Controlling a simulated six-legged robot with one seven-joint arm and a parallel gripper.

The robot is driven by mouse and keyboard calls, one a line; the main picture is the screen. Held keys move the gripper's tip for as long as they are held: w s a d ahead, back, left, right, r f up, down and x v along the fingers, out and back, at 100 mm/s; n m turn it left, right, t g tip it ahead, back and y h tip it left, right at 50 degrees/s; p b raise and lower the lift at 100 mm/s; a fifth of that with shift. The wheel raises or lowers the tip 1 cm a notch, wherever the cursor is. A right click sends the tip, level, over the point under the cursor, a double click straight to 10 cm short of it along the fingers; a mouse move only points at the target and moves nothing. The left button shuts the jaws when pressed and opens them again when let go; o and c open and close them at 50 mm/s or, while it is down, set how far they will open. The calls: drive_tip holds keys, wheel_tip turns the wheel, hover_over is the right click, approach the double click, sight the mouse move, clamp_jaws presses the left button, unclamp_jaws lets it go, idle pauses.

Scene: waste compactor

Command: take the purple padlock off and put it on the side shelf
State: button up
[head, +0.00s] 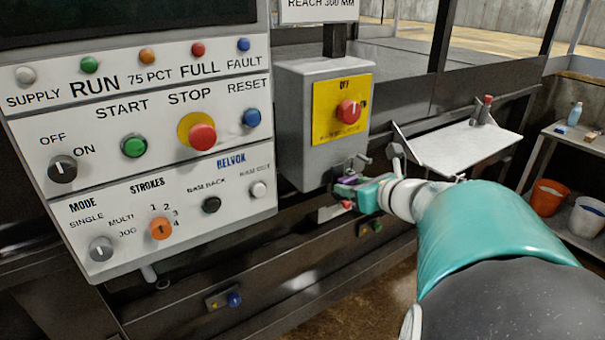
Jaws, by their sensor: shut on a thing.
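The purple padlock (348,181) is a small patch of purple just below the grey isolator box (300,110). My gripper (350,186) reaches in from the right and is shut on the padlock. The fingers hide most of the padlock, so I cannot tell whether its shackle is still through anything. The side shelf (460,148) is a pale flat plate on the machine's side, right of the box and beyond my arm. A small grey fitting with a red top stands at its back edge.
The box carries a red rotary switch (348,111) on a yellow plate. A control panel (140,140) with buttons and knobs fills the left. At far right a side table holds a bottle (575,113), with an orange bucket (549,196) and a white bucket (587,216) below.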

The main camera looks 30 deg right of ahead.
drive_tip(key=shift+s, duration=0.1)
drive_tip(key=s, duration=0.6)
drive_tip(key=shift+s, duration=0.15)
idle(1.2)
drive_tip(key=shift+d, duration=0.15)
